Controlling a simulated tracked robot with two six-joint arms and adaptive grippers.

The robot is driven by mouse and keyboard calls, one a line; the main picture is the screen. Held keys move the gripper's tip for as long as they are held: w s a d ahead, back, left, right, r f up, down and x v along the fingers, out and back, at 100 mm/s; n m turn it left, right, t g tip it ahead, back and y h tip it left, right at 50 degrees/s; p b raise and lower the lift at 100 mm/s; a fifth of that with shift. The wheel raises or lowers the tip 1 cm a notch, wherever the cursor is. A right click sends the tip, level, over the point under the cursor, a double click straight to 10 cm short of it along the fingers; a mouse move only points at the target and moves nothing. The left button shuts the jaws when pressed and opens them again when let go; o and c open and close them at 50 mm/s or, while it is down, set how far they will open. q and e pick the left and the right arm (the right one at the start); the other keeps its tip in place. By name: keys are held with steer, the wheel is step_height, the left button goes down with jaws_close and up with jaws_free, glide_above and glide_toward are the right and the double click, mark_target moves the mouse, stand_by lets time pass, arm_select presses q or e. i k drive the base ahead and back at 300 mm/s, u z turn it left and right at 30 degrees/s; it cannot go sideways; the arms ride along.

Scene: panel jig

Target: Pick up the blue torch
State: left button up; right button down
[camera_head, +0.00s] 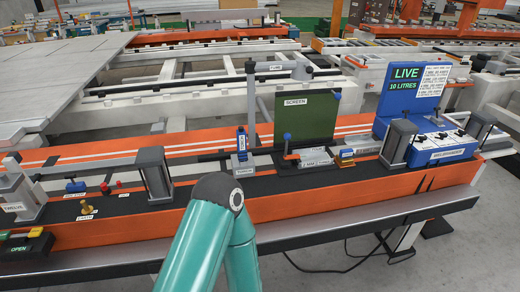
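A small upright blue object (242,139), which looks like the blue torch, stands in a grey holder (243,163) on the dark strip of the orange bench. A label on the front of the holder is too small to read surely. A teal arm link of mine (205,235) rises from the bottom middle, with its joint just below and in front of the holder. The blue object is not covered by it. Neither of my grippers shows, so I cannot see where they are relative to the blue object.
A green screen (308,117) stands right of the holder, with small metal and brass parts before it. A blue welder unit (420,112) is further right.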

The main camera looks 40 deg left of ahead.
mark_target(242, 134)
steer(key=u, duration=0.15)
steer(key=i, duration=0.7)
steer(key=u, duration=0.5)
